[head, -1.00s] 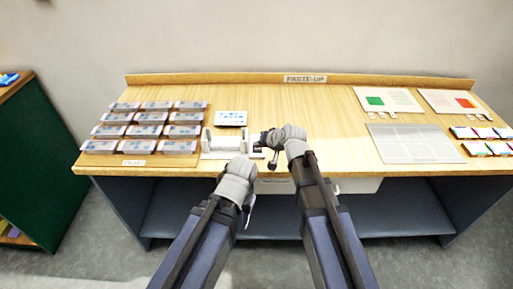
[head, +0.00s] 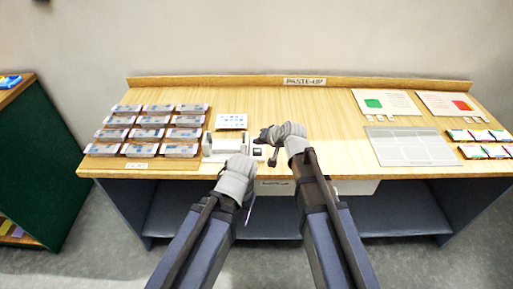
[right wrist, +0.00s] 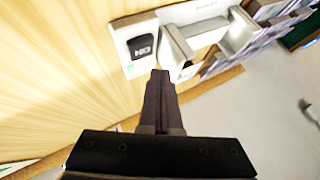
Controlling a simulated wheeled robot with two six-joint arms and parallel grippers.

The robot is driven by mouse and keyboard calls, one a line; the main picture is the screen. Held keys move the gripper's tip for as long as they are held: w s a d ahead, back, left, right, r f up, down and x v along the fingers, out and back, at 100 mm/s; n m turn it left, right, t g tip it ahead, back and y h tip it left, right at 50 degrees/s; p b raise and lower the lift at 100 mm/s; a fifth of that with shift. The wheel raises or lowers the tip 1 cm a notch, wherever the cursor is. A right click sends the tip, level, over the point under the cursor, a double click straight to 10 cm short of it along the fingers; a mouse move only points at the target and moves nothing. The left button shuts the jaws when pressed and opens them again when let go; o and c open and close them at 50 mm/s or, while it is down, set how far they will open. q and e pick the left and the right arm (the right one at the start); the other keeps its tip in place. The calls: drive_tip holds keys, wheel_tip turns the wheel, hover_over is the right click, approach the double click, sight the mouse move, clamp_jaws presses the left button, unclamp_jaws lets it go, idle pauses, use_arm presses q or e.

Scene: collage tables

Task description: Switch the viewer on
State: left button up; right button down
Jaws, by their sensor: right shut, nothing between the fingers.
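The viewer (head: 222,145) is a small white device near the table's front edge, left of the middle. Its white base carries a black rocker switch (head: 258,152) at the right end. In the right wrist view the switch (right wrist: 143,47) shows pale marks, with a small green spot on the base near it. My right gripper (head: 273,158) is just right of the switch, and its fingers are shut and empty. In the right wrist view its fingertips (right wrist: 160,76) appear beside the base, apart from the switch face. My left gripper (head: 238,180) is in front of the viewer; its fingers are mostly hidden.
A card with blue marks (head: 232,121) lies behind the viewer. A grey grid sheet (head: 410,146), two cards and small coloured packs (head: 480,143) lie at right. The table's middle back is clear.

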sight(259, 153)
wheel_tip(259, 153, up, 4)
drive_tip(key=p, duration=0.3)
drive_tip(key=shift+r, duration=0.1)
